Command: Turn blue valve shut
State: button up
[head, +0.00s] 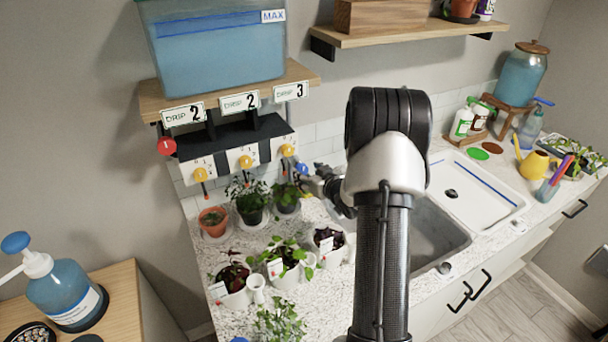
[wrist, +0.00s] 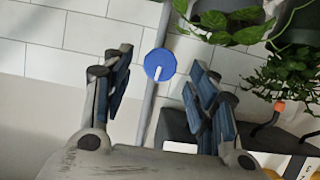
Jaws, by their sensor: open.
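The blue valve (head: 302,168) is a round blue knob at the right end of the drip rack in the head view.
A red valve (head: 167,147) sits at the rack's left end. The drip rack (head: 212,165) has several yellow-knobbed outlets above potted plants (head: 250,210). Leaves (wrist: 230,30) hang close to the right finger. A sink (head: 440,235) lies to the right.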

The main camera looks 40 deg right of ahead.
aim_at(303, 171)
jog(key=shift+x, duration=1.8)
jog(key=shift+c, duration=0.5)
